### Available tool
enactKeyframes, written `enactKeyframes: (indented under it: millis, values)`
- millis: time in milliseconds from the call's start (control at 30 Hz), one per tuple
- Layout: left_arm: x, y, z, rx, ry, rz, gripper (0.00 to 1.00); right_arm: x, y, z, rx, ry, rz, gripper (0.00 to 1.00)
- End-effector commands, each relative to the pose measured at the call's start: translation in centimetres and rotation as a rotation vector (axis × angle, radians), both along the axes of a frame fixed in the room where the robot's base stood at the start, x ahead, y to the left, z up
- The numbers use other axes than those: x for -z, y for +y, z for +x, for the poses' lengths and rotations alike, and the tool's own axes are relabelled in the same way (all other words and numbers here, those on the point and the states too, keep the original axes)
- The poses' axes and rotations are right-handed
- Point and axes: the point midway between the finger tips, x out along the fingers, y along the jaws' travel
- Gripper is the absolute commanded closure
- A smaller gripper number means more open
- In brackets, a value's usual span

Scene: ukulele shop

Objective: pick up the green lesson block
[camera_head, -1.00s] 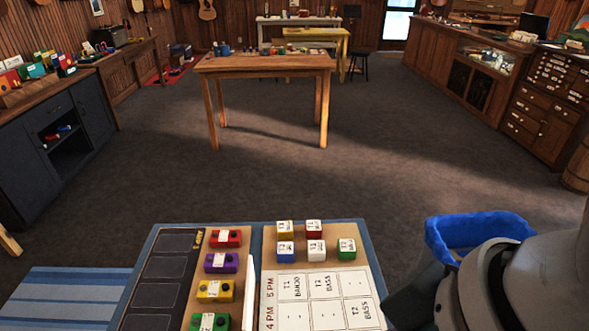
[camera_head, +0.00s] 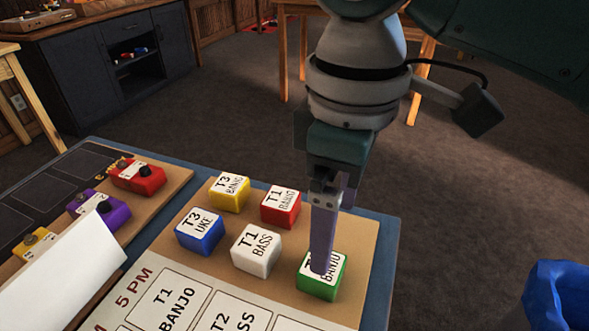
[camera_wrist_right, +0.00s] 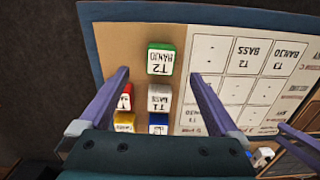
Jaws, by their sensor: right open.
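The green lesson block (camera_head: 321,285), a cube with a white "BANJO" label on top, sits on the tan board at the near right of the block group. My right gripper (camera_head: 322,268) comes down over it from above, and a finger hides part of its label. In the right wrist view the green block (camera_wrist_right: 161,58) reads "T2 BANJO" and lies between the open fingertips of my right gripper (camera_wrist_right: 159,73). Nothing is held. I cannot tell whether a finger touches the block.
Beside it are a white block (camera_head: 256,250), a blue block (camera_head: 200,233), a red block (camera_head: 281,207) and a yellow block (camera_head: 230,194). A white upright divider (camera_head: 65,270) stands at left.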

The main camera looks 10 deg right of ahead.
Motion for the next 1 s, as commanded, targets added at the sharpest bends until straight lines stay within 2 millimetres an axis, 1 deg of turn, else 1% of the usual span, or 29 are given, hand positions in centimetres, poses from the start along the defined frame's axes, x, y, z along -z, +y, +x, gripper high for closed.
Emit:
enactKeyframes:
  millis: [33, 100, 200, 367, 500, 600, 700, 933, 1000]
  values:
    - [0.3, 0.1, 0.0, 0.000, -0.001, 0.003, 0.50, 1.0, 0.0, -0.1, 0.000, 0.005, -0.001, 0.03]
    - [0.5, 0.2, 0.0, 0.000, -0.001, 0.005, 0.50, 2.0, 0.0, -0.1, 0.001, 0.004, -0.002, 0.03]
    - [0.8, 0.3, 0.0, 0.002, 0.000, 0.010, 0.50, 3.3, 0.0, 0.0, 0.001, 0.003, -0.001, 0.03]
    - [1.2, 0.4, -0.1, 0.003, 0.001, 0.013, 0.50, 4.7, 0.1, 0.1, 0.000, 0.002, 0.000, 0.03]
    - [2.0, 0.4, -0.1, 0.003, 0.001, 0.012, 0.50, 7.1, 0.1, 0.5, 0.001, 0.002, -0.001, 0.03]
    - [2.4, 0.4, -0.1, 0.003, 0.001, 0.012, 0.50, 8.4, 0.1, 0.5, 0.000, 0.001, -0.001, 0.03]
    - [2.5, 0.3, -0.1, 0.004, 0.001, 0.011, 0.50, 9.0, 0.1, 0.6, 0.000, -0.001, -0.001, 0.03]
    - [2.4, 0.2, -0.1, 0.001, 0.001, 0.005, 0.50, 9.0, 0.1, 0.6, 0.000, -0.001, 0.000, 0.03]
    - [2.4, 0.1, -0.1, -0.001, 0.002, 0.002, 0.50, 9.0, 0.1, 0.6, 0.000, -0.001, 0.000, 0.10]
